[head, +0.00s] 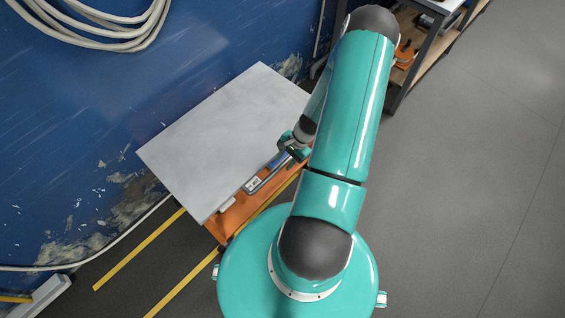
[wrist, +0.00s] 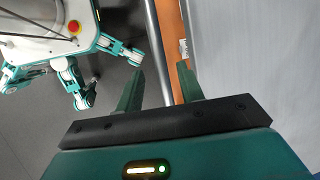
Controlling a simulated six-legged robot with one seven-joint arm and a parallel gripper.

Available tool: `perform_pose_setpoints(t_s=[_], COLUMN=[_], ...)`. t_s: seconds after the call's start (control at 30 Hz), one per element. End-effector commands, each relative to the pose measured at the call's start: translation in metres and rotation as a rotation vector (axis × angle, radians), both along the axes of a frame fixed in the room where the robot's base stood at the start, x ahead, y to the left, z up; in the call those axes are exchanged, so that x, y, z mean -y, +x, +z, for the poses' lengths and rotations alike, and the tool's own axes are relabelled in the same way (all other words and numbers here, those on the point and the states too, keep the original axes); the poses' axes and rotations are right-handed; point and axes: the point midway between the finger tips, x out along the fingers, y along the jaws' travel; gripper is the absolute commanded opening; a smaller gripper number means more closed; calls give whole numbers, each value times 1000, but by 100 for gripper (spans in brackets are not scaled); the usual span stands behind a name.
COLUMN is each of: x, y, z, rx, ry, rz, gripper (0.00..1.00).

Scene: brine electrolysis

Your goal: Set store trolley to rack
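The trolley (head: 215,140) has a flat grey top and an orange side, and stands at an angle close to the blue wall in the head view. A grey bar handle (head: 268,176) runs along its near orange side. In the wrist view the handle (wrist: 157,40) passes between the fingers of my gripper (wrist: 160,66). The fingers are apart, with a visible gap on the left of the bar. In the head view my gripper (head: 291,150) is at the handle, partly hidden by my arm. I cannot tell whether either finger touches the bar.
Yellow floor lines (head: 140,249) run beside and under the trolley. A dark-framed shelf unit (head: 420,62) stands at the upper right. A coiled cable (head: 100,30) hangs on the wall. The grey floor on the right is clear.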

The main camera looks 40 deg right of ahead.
Motion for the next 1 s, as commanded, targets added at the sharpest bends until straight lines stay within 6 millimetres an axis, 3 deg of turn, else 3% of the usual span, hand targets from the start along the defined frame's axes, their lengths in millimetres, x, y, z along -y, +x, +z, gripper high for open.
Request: perform_pose_setpoints(t_s=[0.2, 0.47, 0.5, 0.7, 1.0], x=[-9, -10, -10, -10, -10], y=[5, 6, 6, 5, 5], z=[-19, -21, -21, -21, -21], rx=[0, 0, 0, 0, 0], ry=[0, -2, -2, -1, -1], rz=[0, 0, 0, 0, 0], gripper=[38, 38, 36, 0, 0])
